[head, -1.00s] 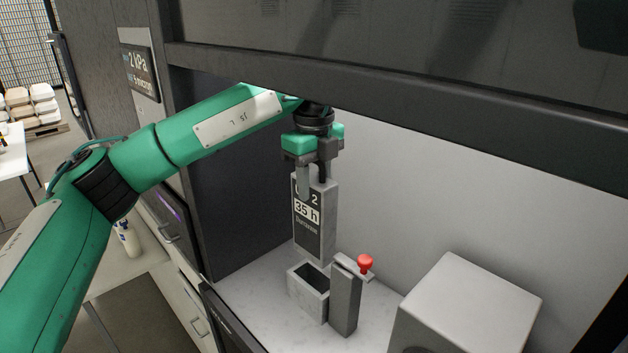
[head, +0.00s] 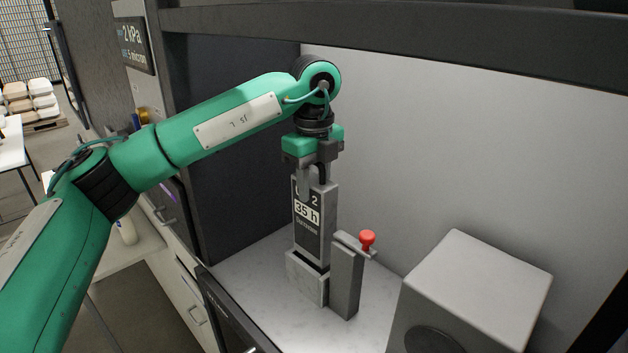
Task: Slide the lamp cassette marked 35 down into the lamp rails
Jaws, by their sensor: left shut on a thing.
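The grey lamp cassette (head: 312,232) stands upright with a dark label reading "35 h". My left gripper (head: 314,185) is shut on its top end from above. The cassette's lower end is inside the mouth of the lamp rails (head: 307,278), a grey open-topped box on the light cabinet floor. How deep the hidden lower end reaches cannot be seen. My right gripper is not in view.
A grey post (head: 345,280) with a red knob (head: 367,239) stands close to the right of the rails. A large grey box (head: 480,290) is farther right. The dark cabinet frame (head: 400,30) spans the top. Clear floor lies between post and box.

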